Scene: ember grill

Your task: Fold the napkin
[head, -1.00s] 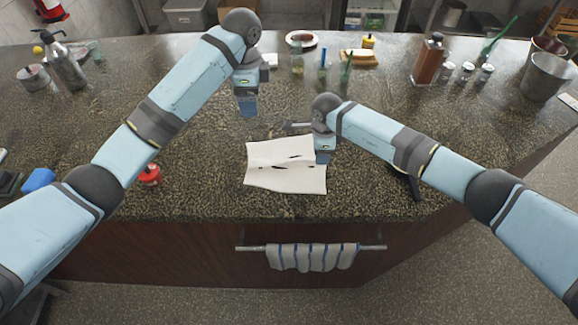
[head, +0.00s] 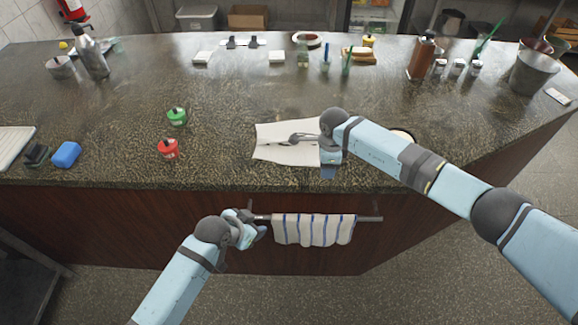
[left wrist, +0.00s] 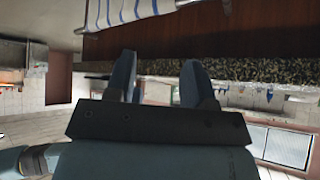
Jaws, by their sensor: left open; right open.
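A white napkin (head: 285,150) lies on the dark stone counter near its front edge, with its right part hidden by my right arm. My left gripper (head: 258,229) is low in front of the counter, by the left end of the towel bar. In the left wrist view its two fingers (left wrist: 158,80) are apart with nothing between them.
A blue-striped towel (head: 314,230) hangs on the bar (head: 370,219) on the counter's front; it also shows in the left wrist view (left wrist: 125,12).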

